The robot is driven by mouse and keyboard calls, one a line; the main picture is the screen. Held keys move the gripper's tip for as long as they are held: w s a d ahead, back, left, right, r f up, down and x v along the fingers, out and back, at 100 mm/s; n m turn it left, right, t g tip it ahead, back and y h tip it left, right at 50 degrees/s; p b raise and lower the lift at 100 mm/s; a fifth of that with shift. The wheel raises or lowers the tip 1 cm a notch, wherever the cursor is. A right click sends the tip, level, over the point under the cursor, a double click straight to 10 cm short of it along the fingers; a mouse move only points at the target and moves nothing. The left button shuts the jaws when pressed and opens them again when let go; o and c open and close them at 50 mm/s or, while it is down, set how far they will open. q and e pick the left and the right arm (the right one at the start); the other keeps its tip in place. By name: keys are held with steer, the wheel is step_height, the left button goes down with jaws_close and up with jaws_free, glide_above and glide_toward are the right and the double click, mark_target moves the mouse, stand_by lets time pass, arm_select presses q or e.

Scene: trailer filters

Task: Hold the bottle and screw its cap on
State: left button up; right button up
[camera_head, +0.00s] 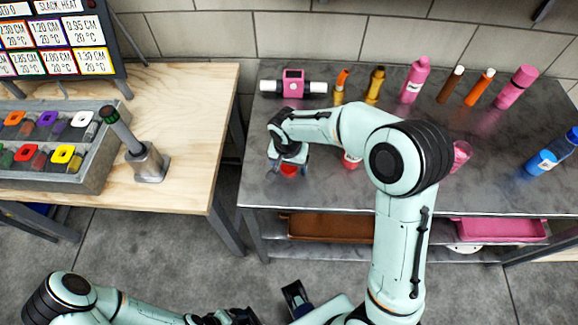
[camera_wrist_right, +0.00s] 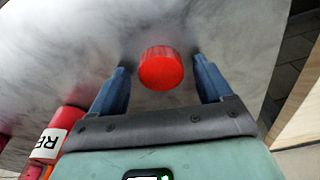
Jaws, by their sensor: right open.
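A red cap (camera_wrist_right: 161,68) lies on the grey metal table between the spread fingers of my right gripper (camera_wrist_right: 161,88). In the head view the red cap (camera_head: 289,170) shows just under my right gripper (camera_head: 288,164), which is open and holds nothing. A red bottle with a white label (camera_wrist_right: 55,135) is left of the gripper in the right wrist view. In the head view my right arm hides most of the red bottle (camera_head: 351,161).
Pink, orange, gold and brown bottles stand along the table's back, with a pink device (camera_head: 293,83) at the left. A blue bottle (camera_head: 553,152) is at the right. A wooden table (camera_head: 200,100) with a grey bin (camera_head: 95,175) stands left, across a gap.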

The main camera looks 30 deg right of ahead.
mark_target(289, 167)
steer(key=c, duration=1.1)
steer(key=shift+o, duration=0.2)
steer(key=shift+r, duration=0.1)
step_height(289, 167, up, 20)
steer(key=p, duration=0.2)
